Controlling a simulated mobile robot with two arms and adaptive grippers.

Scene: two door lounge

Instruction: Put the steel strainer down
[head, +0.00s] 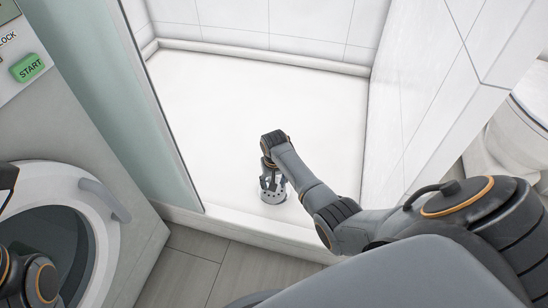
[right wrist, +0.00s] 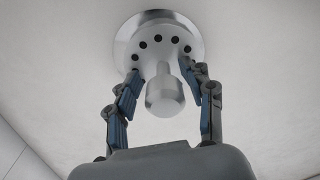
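The steel strainer (head: 272,196) is a round metal piece with a ring of dark holes in its flange. In the head view it is on the white shower floor, near the front edge. The right wrist view shows the strainer (right wrist: 165,95) close up, its flange against the white surface and its knob towards the camera. My right gripper (head: 270,181) is directly over it. In the right wrist view the fingers of my right gripper (right wrist: 160,76) are spread on both sides of the knob, with a visible gap to it. My left gripper is not clearly in view.
The white shower floor (head: 225,105) is otherwise bare. A raised sill (head: 255,228) runs along its front, a glass panel (head: 150,90) stands on the left and a tiled wall (head: 405,100) on the right. A washing machine (head: 95,190) is at the left.

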